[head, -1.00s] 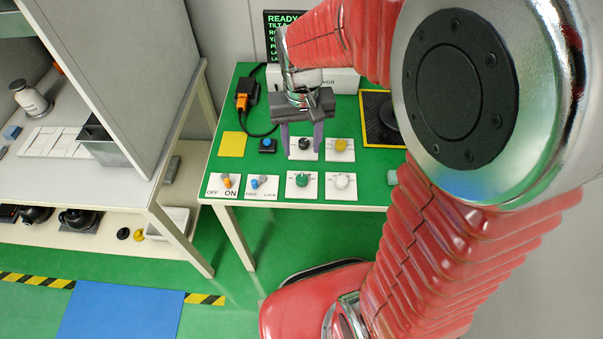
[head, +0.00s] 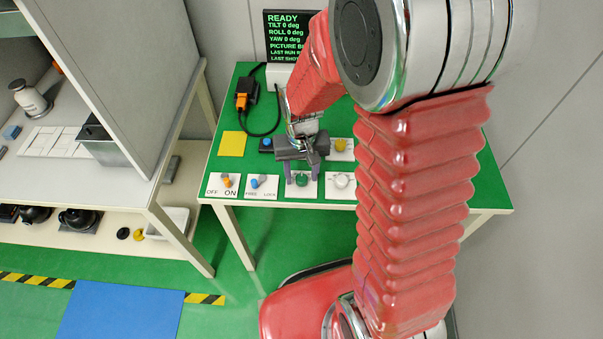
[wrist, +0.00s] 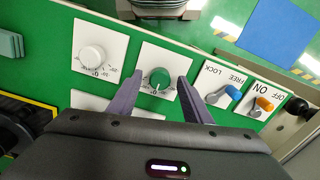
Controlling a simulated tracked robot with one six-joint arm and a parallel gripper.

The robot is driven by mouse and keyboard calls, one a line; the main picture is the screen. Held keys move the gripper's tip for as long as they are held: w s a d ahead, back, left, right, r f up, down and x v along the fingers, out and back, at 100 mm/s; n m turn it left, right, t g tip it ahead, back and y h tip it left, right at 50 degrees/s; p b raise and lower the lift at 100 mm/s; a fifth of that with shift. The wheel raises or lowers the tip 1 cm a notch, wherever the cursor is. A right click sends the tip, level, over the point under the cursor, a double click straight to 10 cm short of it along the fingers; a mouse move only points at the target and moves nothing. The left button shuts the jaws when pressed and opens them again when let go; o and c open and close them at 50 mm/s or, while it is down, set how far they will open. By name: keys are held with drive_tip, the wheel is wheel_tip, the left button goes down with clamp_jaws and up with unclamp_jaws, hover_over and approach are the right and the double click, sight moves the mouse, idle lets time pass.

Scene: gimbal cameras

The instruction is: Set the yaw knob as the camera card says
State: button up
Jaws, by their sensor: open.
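My gripper (head: 302,176) is open above the green knob (head: 302,180). In the wrist view its two fingers stand on either side of the green knob (wrist: 159,78), with gaps; I cannot tell how high they are. A white mark on that knob points toward the gripper. The white knob (head: 342,181) is beside it, also in the wrist view (wrist: 92,58). The yellow knob (head: 340,145) is behind; the black knob is hidden by my gripper. I cannot read which knob is yaw. The screen (head: 290,38) reads READY, tilt, roll and yaw 0 deg. No camera card is readable.
The OFF/ON switch (head: 226,182) and FREE/LOCK switch (head: 258,184) are left of the green knob. A blue button (head: 266,144), a yellow square (head: 232,144) and a corded orange-black device (head: 243,97) lie farther back. A grey partition stands left of the green table.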

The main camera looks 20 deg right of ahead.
drive_tip(key=shift+f, duration=0.15)
drive_tip(key=shift+c, duration=0.7)
drive_tip(key=c, duration=0.9)
